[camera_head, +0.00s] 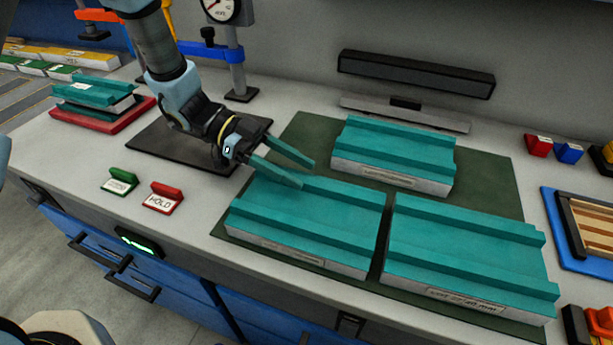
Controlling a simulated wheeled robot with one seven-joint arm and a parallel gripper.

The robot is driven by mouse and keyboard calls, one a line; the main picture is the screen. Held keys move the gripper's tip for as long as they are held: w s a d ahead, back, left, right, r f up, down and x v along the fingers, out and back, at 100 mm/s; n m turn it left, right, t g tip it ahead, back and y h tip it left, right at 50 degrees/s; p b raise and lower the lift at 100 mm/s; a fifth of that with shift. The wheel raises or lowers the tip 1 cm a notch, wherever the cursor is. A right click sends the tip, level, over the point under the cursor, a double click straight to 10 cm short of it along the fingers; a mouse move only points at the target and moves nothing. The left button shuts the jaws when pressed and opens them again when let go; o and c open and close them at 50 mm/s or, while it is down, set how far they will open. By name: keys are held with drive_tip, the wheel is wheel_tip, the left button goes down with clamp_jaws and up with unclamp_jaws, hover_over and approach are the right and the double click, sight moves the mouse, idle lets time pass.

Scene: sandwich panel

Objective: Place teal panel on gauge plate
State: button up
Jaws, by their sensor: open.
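Three teal ribbed panels with pale sides lie on a dark green mat (490,185): a front left panel (300,225), a front right panel (470,255) and a back panel (395,152). My gripper (308,175) is open, with its teal fingers over the back left edge of the front left panel; I cannot tell if they touch it. A dark flat plate (165,152) lies left of the mat, partly under my arm, and may be the gauge plate. A dial gauge (222,8) stands behind it. Another teal panel (95,92) rests on a red plate (75,119) at the far left.
A green sign (120,181) and a red HOLD sign (163,198) stand near the front edge. A gauge stand (238,70) rises behind the dark plate. A black bar (415,72) is at the back. A blue tray (560,240) and small coloured blocks (568,152) are at right.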

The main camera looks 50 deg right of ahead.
drive_tip(key=b+v, duration=0.2)
drive_tip(key=v, duration=0.7)
drive_tip(key=shift+w, duration=0.1)
